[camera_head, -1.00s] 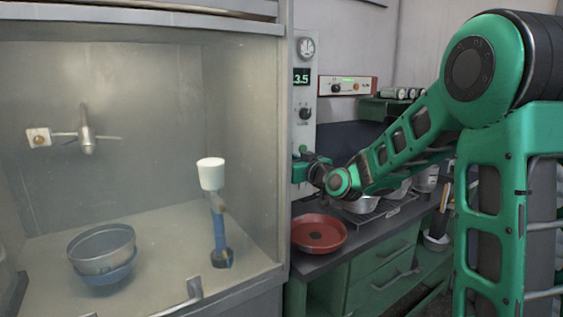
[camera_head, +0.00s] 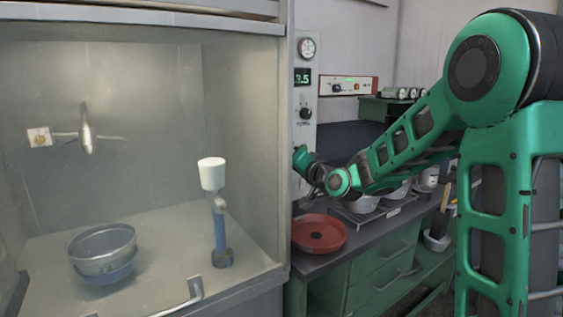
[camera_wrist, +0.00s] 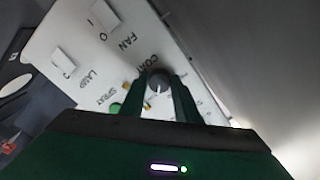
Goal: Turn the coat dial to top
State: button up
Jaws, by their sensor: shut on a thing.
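The coat dial (camera_wrist: 158,82) is a dark round knob on a white panel (camera_wrist: 100,52), under the printed word COAT in the wrist view. A pale pointer line shows on its face. My gripper (camera_wrist: 160,88) is shut on the dial, with one green finger on each side of it. The panel appears tilted in the wrist view. In the head view my gripper (camera_head: 300,158) is at the lower part of the narrow control panel (camera_head: 304,132); the coat dial is hidden behind it there.
The same panel has FAN and LAMP switches (camera_wrist: 63,61) and a green SPRAY button (camera_wrist: 115,107) close by. In the head view, a display (camera_head: 302,77) reads 3.5. A spray booth (camera_head: 150,160) stands left; a red pan (camera_head: 319,233) sits on the counter below.

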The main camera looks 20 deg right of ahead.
jog(key=shift+d+m, duration=0.2)
jog(key=shift+m, duration=1.1)
jog(key=shift+f, duration=0.1)
jog(key=o, duration=1)
jog(key=shift+o, duration=0.2)
jog(key=v, duration=1)
jog(key=shift+s, duration=0.35)
